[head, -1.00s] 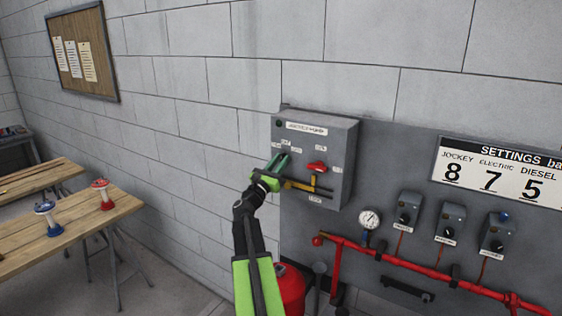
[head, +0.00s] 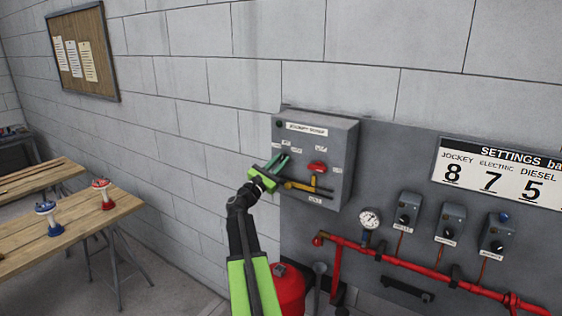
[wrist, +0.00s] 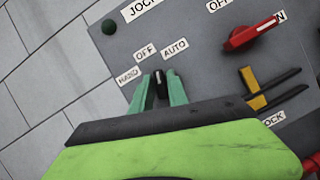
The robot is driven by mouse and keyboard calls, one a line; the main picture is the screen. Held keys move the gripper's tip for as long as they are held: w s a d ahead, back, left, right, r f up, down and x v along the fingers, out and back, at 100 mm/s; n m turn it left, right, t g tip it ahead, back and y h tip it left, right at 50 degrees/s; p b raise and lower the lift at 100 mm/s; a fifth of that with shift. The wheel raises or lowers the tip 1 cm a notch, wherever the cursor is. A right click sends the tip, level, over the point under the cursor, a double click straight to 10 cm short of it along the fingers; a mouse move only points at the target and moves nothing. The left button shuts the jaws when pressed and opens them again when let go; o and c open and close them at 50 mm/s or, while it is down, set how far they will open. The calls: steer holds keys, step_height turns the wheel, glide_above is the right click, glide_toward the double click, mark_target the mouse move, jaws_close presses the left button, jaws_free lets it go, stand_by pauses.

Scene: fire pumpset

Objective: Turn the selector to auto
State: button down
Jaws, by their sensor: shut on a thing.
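The selector is a small black knob (wrist: 158,80) on the front of the grey controller box (head: 345,140). In the wrist view, the labels HAND (wrist: 128,76), OFF (wrist: 145,52) and AUTO (wrist: 175,47) arc around its upper side. My gripper (wrist: 157,82) is shut on the knob, with one teal finger on each side. The knob's upper end points up in the wrist view, between OFF and AUTO; its exact setting is hard to read. In the head view, my gripper (head: 279,161) hides the knob.
A red rotary handle (head: 317,167) sits right of the selector. A yellow and black lever (head: 308,186) lies below it, close to my gripper. Red pipe (head: 400,265), a gauge (head: 369,219) and several small switch boxes (head: 450,222) are lower right. A wooden table (head: 60,235) stands left.

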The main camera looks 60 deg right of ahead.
steer(key=m+g, duration=0.1)
steer(key=m, duration=0.1)
steer(key=m+g+p, duration=0.1)
steer(key=m, duration=0.1)
steer(key=shift+w+r+m+y, duration=0.1)
steer(key=shift+r+m+y, duration=0.05)
steer(key=shift+m+y, duration=0.2)
steer(key=shift+m+g+y+p, duration=0.55)
steer(key=shift+m+g, duration=0.05)
steer(key=shift+m, duration=0.85)
steer(key=c, duration=1.4)
jaws_free()
steer(key=shift+c, duration=0.2)
steer(key=b+v, duration=0.4)
steer(key=v, duration=1.3)
steer(key=shift+a+b, duration=0.25)
steer(key=shift+b, duration=0.05)
